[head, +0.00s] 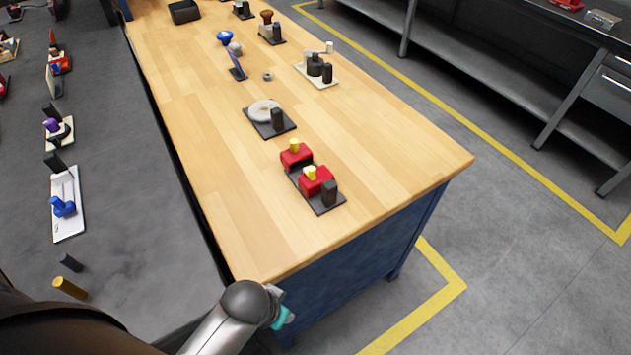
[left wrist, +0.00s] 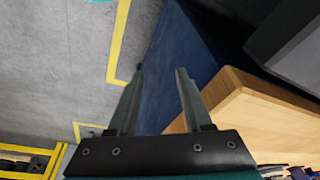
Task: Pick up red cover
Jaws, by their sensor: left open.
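Two red covers with yellow knobs on top stand side by side on a dark base plate (head: 322,206) near the right front of the wooden table. One red cover (head: 292,160) is farther back, and the other (head: 312,187) is nearer, beside an upright black block (head: 329,193). The left wrist view shows no red cover. My left gripper (left wrist: 160,75) is open and empty there, its two fingers apart beside the table's blue side. In the head view my left arm reaches the table's front corner, well short of the covers; its fingers are hidden. My right gripper is not in view.
A white disc (head: 263,109) on a dark plate lies behind the covers. Farther back are a pale plate with dark cylinders (head: 315,66) and a blue part (head: 237,67). The wooden table (head: 265,235) is bare at its front. A grey surface (head: 130,205) with parts is left.

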